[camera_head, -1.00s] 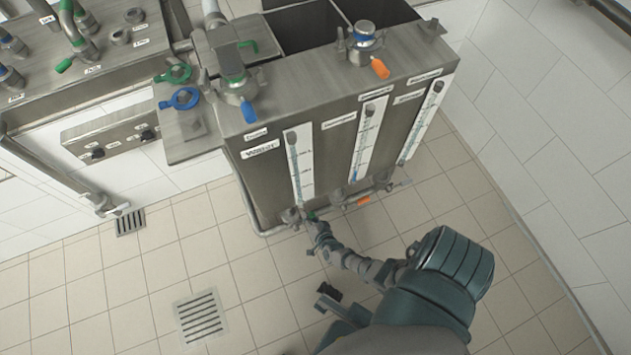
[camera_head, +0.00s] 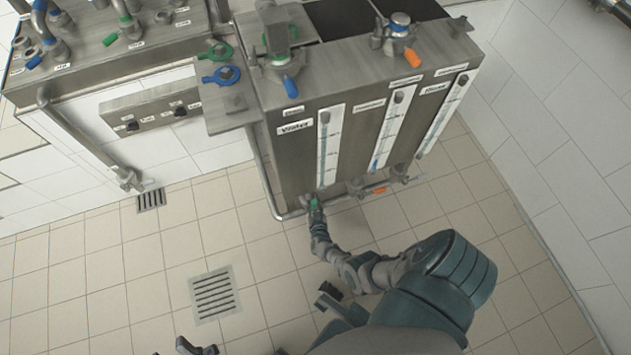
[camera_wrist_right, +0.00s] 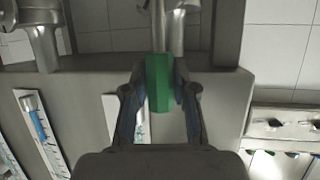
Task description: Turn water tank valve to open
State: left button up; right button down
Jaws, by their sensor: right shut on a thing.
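The water tank (camera_head: 278,165) is a steel box with a "Water" label and a tall gauge (camera_head: 329,148) on its front. A valve with a green handle (camera_head: 314,203) sits low under this gauge. My right gripper (camera_head: 315,210) reaches it from below and is shut on the handle. In the right wrist view, the green handle (camera_wrist_right: 159,84) stands between the two fingers of my right gripper (camera_wrist_right: 160,95). Part of the valve is hidden by the gripper. Dark parts that look like my left gripper (camera_head: 197,348) show at the bottom edge, cut off, and their opening is unclear.
An orange-handled valve (camera_head: 376,190) is on the pipe to the right. Green (camera_head: 217,51) and blue (camera_head: 222,76) wheel valves stand on a side ledge. A blue lever (camera_head: 291,87) hangs near the tank top. The tiled floor has a drain grate (camera_head: 214,294) and free room at left.

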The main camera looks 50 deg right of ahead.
jog(key=shift+a+f, duration=0.1)
jog(key=shift+a, duration=0.15)
jog(key=shift+w+d, duration=0.1)
jog(key=c, duration=0.9)
grip_release()
jog(key=shift+v, duration=3.7)
